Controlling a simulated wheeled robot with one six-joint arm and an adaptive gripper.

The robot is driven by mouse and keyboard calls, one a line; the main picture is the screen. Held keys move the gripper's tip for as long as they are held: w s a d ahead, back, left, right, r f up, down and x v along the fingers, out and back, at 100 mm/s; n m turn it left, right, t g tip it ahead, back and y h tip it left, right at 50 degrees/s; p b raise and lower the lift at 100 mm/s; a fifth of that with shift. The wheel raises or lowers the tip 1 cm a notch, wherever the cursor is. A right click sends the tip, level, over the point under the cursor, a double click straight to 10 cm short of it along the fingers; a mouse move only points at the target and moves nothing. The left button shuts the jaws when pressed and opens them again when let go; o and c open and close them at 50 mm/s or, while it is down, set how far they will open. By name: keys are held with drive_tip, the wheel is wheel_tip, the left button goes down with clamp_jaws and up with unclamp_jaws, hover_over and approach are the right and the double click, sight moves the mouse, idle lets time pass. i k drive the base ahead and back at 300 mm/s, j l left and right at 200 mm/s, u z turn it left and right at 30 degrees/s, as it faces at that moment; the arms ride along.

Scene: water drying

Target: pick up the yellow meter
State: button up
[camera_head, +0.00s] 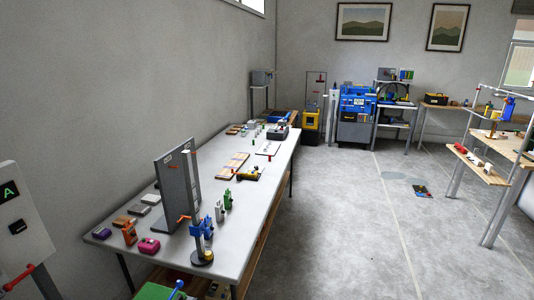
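A small yellow and black object (248,173) lies on the long grey table (232,205), past the upright grey panel. It may be the yellow meter, but it is too small to tell. An orange handheld object (129,233) stands near the table's left end, beside a pink object (149,245). My gripper is not in view.
The upright grey panel (176,185) and a blue clamp stand (202,240) rise from the near part of the table. Shelves (480,165) stand right; the middle floor (345,225) is mostly clear.

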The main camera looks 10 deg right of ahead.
sight(245, 172)
drive_tip(key=i+l, duration=0.35)
drive_tip(key=i, duration=0.25)
drive_tip(key=i+l+u, duration=0.1)
drive_tip(key=i+l, duration=0.2)
drive_tip(key=i, duration=0.35)
drive_tip(key=i+l, duration=0.4)
drive_tip(key=i, duration=0.2)
drive_tip(key=i+l+u, duration=0.1)
drive_tip(key=i+l, duration=0.3)
drive_tip(key=i, duration=0.2)
